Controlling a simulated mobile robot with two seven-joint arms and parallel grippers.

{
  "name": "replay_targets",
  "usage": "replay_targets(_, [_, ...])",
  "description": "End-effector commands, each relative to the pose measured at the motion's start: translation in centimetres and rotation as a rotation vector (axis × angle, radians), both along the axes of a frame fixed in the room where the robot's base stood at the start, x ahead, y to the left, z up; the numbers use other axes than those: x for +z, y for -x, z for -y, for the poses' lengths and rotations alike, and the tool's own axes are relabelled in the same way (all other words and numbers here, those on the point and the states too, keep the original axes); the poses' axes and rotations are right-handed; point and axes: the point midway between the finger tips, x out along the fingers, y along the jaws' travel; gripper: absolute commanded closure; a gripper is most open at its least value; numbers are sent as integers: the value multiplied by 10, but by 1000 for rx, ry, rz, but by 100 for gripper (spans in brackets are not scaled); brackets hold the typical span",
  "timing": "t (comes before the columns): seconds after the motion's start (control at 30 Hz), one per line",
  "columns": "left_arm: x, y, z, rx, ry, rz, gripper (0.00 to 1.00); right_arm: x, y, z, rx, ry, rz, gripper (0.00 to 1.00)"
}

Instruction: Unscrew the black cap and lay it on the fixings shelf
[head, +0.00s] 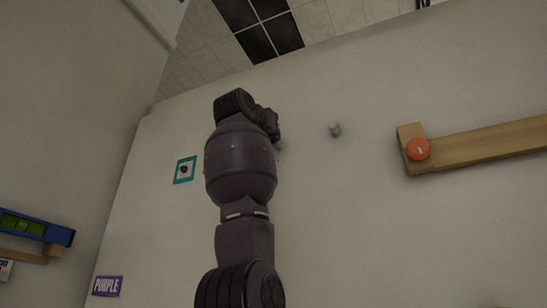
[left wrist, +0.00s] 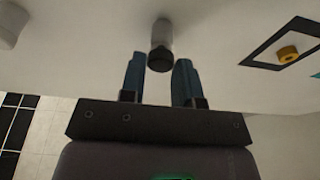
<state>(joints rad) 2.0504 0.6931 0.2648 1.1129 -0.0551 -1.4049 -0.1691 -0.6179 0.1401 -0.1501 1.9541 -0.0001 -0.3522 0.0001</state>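The black cap (left wrist: 161,58) sits on the end of a pale grey stub (left wrist: 162,32) that stands out from the wall in the left wrist view. My left gripper (left wrist: 159,68) is open, with its two blue fingers on either side of the cap. A gap shows between the cap and each finger. In the head view my left arm hides the cap and most of the gripper. My right gripper is in neither view. I cannot pick out the fixings shelf for certain.
A teal frame (head: 177,180) and a purple sign (head: 108,286) are left.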

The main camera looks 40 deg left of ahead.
Motion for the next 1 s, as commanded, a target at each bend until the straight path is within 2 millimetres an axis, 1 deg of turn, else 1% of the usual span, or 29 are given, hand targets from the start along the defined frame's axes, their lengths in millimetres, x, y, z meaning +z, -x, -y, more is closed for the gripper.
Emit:
replay_targets(0.03, [0,0,0,0,1,0,78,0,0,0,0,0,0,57])
replay_targets(0.1, [0,0,0,0,1,0,89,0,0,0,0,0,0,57])
replay_targets(0.13, [0,0,0,0,1,0,92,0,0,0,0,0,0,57])
replay_targets(0.37, [0,0,1,-2,29,9,92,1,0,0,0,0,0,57])
replay_targets(0.73, [1,0,1,-2,371,116,92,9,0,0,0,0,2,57])
replay_targets(0.87, [0,0,1,-1,429,135,92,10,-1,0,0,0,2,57])
replay_targets(1.0, [0,0,1,-1,434,137,92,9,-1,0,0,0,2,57])
